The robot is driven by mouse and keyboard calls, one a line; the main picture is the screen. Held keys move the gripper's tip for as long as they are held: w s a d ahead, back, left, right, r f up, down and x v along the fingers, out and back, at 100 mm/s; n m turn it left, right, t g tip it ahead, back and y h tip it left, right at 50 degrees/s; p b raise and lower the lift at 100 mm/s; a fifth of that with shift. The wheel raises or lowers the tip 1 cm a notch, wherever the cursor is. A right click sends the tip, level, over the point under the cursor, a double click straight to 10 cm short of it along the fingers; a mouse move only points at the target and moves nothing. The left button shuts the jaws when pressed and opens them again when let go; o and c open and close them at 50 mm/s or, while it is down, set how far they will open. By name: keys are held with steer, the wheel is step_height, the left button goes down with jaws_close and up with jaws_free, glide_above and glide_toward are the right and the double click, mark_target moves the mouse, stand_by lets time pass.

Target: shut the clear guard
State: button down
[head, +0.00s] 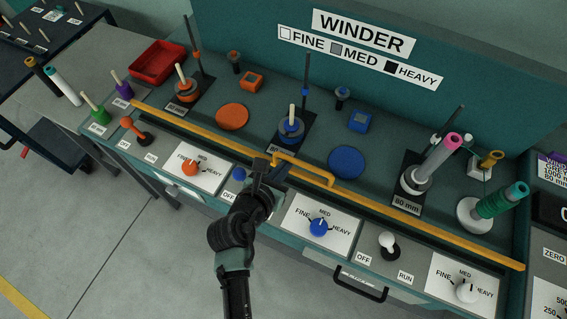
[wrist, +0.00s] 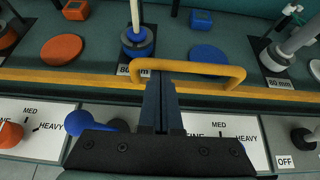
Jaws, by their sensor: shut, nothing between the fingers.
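The clear guard shows mainly by its long yellow front bar (head: 420,226), which runs along the front of the winder deck; its pane is too transparent to make out. A yellow handle (head: 305,167) stands on the bar near its middle; it also spans the wrist view (wrist: 205,69). My gripper (head: 270,168) is shut and empty at the left part of the handle. In the wrist view its dark blue fingers (wrist: 160,82) point at the handle's near side. I cannot tell whether they touch it.
Below the bar, a front panel holds an orange knob (head: 190,167), a blue knob (head: 319,227), a white knob (head: 466,290) and levers. Behind it stand spindles, an orange disc (head: 232,117) and a blue disc (head: 346,163).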

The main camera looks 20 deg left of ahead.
step_height(320, 180, up, 16)
steer(key=p, duration=1.6)
steer(key=shift+w, duration=0.15)
